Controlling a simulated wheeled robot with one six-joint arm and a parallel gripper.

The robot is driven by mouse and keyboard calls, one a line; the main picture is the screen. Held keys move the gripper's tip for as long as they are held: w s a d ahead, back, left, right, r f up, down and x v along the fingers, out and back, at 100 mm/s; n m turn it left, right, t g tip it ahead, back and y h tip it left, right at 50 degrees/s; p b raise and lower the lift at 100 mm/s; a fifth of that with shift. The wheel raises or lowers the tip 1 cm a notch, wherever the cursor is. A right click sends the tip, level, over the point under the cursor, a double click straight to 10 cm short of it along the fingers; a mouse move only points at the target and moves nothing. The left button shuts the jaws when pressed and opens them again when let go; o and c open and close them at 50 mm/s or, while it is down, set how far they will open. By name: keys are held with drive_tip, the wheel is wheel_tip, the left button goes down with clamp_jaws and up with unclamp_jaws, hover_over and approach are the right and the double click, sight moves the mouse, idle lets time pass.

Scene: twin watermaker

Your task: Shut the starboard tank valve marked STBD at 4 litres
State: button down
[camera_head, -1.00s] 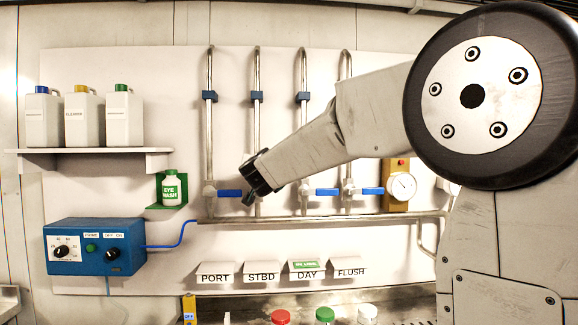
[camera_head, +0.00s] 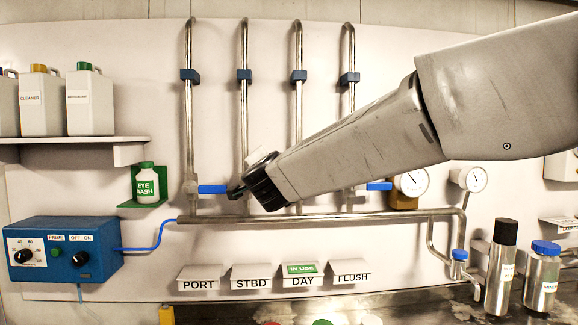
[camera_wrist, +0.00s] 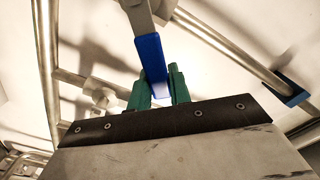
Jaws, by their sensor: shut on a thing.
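Several upright steel pipes run down the wall panel. The second from the left (camera_head: 244,120) stands above the label STBD (camera_head: 251,284). My gripper (camera_head: 238,190) is at the lower end of that pipe, and my arm hides its valve in the head view. In the wrist view my green fingers (camera_wrist: 158,88) are shut on a blue valve lever (camera_wrist: 150,55), near its free end. The lever joins a grey metal stem (camera_wrist: 138,15). No litre reading can be made out.
The PORT valve's blue lever (camera_head: 213,189) lies level just left of my gripper. The FLUSH lever (camera_head: 379,186) and two gauges (camera_head: 411,183) are to the right. A horizontal pipe (camera_head: 320,217) runs below. A blue control box (camera_head: 62,250) is at lower left.

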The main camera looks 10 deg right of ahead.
idle(0.3)
drive_tip(key=c, duration=1.3)
unclamp_jaws()
drive_tip(key=shift+s, duration=0.1)
drive_tip(key=s, duration=0.7)
drive_tip(key=shift+s+a, duration=0.2)
drive_tip(key=shift+s, duration=0.15)
